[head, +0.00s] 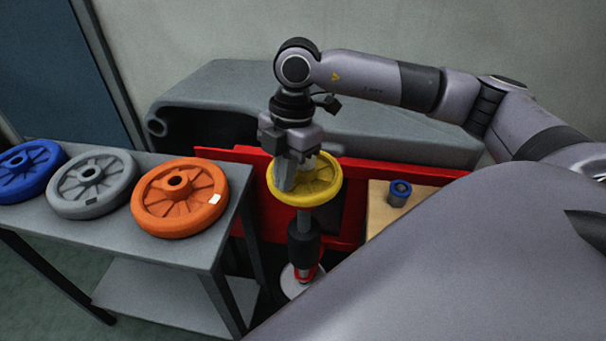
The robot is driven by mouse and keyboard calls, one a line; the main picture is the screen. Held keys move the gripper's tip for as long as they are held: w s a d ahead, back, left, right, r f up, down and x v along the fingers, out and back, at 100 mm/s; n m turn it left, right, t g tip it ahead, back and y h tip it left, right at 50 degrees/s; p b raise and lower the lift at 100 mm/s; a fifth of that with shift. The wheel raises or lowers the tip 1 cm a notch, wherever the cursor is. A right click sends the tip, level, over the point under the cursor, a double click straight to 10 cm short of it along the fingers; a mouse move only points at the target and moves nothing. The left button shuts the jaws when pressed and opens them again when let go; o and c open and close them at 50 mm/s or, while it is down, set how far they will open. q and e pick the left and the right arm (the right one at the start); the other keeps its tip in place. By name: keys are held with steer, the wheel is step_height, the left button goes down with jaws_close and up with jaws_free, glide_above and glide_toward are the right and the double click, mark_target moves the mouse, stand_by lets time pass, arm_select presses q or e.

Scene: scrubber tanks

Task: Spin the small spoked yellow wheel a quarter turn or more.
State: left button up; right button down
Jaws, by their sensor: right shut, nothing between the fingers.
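The small spoked yellow wheel (323,186) lies flat on top of an upright post (303,222) in the middle of the head view. My right gripper (286,186) points down at the wheel's left side, over the spokes near the rim. It is shut with nothing held. Its fingers hide part of the wheel's left side; I cannot tell whether the tips touch a spoke or reach into a gap. My left gripper is not in view.
A grey table (232,222) at the left bears a blue wheel (28,168), a grey wheel (92,183) and an orange wheel (180,198). A red panel (262,222) stands behind the post. A small blue-topped cylinder (399,194) sits on a wooden surface at the right. A grey casing (240,85) lies behind.

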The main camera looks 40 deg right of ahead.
mark_target(301, 197)
steer(key=shift+f+b, duration=0.35)
steer(key=shift+f, duration=0.15)
stand_by(0.4)
steer(key=shift+s+d, duration=0.35)
steer(key=shift+s, duration=0.4)
steer(key=shift+s+d+f, duration=0.1)
steer(key=shift+s+d, duration=0.4)
steer(key=shift+s, duration=0.15)
